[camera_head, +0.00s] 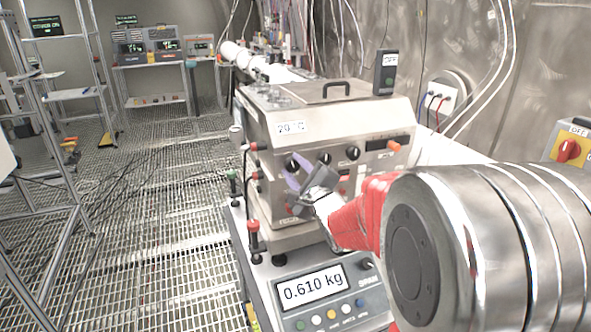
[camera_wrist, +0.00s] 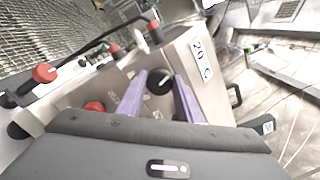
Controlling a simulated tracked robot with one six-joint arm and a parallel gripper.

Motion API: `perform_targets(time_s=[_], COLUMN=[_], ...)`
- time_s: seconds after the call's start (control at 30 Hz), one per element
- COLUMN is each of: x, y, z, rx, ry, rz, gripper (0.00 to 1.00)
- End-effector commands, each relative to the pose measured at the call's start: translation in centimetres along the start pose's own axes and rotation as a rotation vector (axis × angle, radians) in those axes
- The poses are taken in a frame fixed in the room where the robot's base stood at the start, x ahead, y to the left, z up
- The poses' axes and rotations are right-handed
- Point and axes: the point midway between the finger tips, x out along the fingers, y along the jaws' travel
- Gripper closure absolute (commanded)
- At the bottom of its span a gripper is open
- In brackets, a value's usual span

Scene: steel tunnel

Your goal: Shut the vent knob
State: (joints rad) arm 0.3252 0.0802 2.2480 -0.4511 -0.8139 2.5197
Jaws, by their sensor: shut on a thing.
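A steel box (camera_head: 345,118) with a "20 C" label stands ahead, with a row of black knobs on its front. The knob I take for the vent knob (camera_wrist: 160,82) is black and round with a light pointer mark. My gripper (camera_head: 293,167) is at the leftmost knob of that row, its purple fingers against the panel and partly covering the knob. In the wrist view my gripper (camera_wrist: 160,78) has one finger on each side of the knob and is shut on it. The lettering by the knob is too small to read.
Two more black knobs (camera_head: 337,155) sit just right of my gripper. A scale (camera_head: 312,287) reading 0.610 kg lies below the box. Red-topped levers (camera_head: 252,228) stand along the box's left side. Open grated floor (camera_head: 150,220) lies to the left.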

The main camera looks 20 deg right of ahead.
Motion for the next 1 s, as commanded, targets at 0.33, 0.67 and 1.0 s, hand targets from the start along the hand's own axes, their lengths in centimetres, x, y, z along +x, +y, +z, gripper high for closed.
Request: perform_targets(time_s=[0.33, 0.67, 1.0], x=[-0.16, -0.19, -0.18], y=[0.34, 0.42, 0.46], z=[-0.74, -0.8, -0.82], rx=[0.268, 0.37, 0.376], ry=[0.017, 0.019, 0.019], rz=[0.005, 0.006, 0.006], gripper=[0.9, 0.9, 0.9])
